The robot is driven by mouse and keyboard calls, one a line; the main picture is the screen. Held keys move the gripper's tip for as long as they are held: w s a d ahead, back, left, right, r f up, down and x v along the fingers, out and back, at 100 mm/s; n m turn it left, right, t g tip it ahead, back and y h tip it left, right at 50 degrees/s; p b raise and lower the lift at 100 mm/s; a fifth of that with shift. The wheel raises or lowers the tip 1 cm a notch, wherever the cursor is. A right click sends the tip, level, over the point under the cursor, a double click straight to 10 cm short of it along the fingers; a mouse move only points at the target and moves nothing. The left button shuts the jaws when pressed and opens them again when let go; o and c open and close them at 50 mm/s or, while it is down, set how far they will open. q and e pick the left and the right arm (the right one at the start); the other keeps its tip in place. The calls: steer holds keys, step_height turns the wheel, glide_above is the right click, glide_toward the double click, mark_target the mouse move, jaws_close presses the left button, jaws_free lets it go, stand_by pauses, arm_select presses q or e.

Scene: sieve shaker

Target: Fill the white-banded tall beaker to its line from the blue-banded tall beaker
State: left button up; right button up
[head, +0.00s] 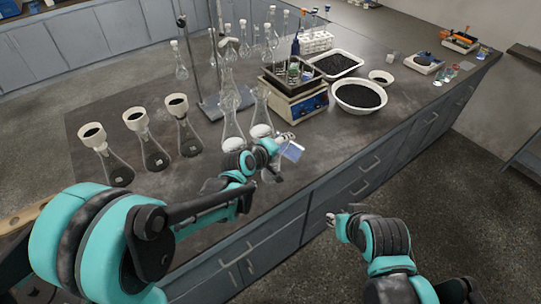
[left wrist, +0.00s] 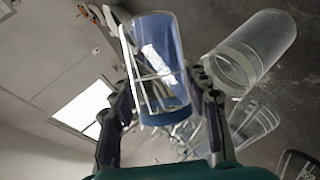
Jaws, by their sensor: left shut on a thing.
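My left gripper (head: 284,143) is shut on the blue-banded tall beaker (head: 292,151), a clear glass with a blue band, near the bench's front edge. In the left wrist view the blue-banded beaker (left wrist: 160,65) sits between my left fingers (left wrist: 165,105). It looks tilted in the head view. The white-banded tall beaker (left wrist: 255,50), clear with a pale band, shows beside it in the left wrist view. In the head view, a clear glass (head: 271,173) is partly hidden below my left gripper. Liquid levels are unclear. My right gripper (head: 333,218) is off the bench's front, its fingers too small to judge.
Several flasks with dark contents and funnels (head: 151,155) stand on the left. Two clear flasks (head: 233,138) stand just behind my left gripper. A shaker or scale (head: 296,103), a white bowl of dark grains (head: 359,97) and a tray (head: 337,65) are behind.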

arm_select(q)
steer(key=shift+f+n+h+b, duration=0.3)
steer(key=shift+n+h+b, duration=0.1)
steer(key=shift+h+b, duration=0.1)
stand_by(2.1)
stand_by(0.6)
steer(key=shift+d+r+m+y+p, duration=0.1)
steer(key=shift+r+m+y+p, duration=0.2)
steer(key=shift+r+p, duration=0.35)
steer(key=shift+f+m+y, duration=0.45)
steer(key=shift+m+y, duration=0.05)
steer(key=shift+s+f+y+b, duration=0.1)
steer(key=shift+f+y+b, duration=0.1)
steer(key=shift+y+b, duration=0.1)
steer(key=shift+r+m, duration=0.1)
steer(key=shift+m, duration=0.2)
